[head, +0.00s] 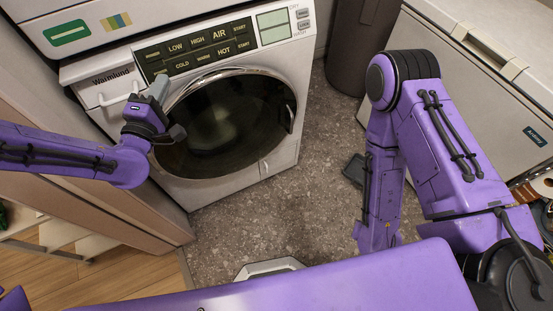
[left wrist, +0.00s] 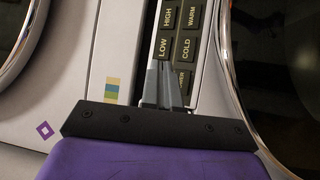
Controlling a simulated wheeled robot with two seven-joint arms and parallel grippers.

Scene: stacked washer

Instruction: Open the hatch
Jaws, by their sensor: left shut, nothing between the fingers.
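The washer's round hatch (head: 225,125) has a dark glass and a chrome rim, and it looks closed. In the left wrist view a dark round door (left wrist: 285,75) shows at the right edge. My left gripper (head: 160,86) is shut and empty, beside the hatch's upper left rim and in front of the washer's front. In the left wrist view its fingers (left wrist: 165,66) point at the control panel (left wrist: 183,40), over the buttons near LOW. Whether they touch it I cannot tell. My right arm shows at the right, but its gripper is not clearly visible.
A small drawer with a white handle (head: 117,99) is left of the hatch. A dark bin (head: 362,40) and a white chest (head: 480,90) stand at the right. A wooden cabinet side (head: 90,190) is at the left. The grey floor (head: 270,205) before the washer is mostly clear.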

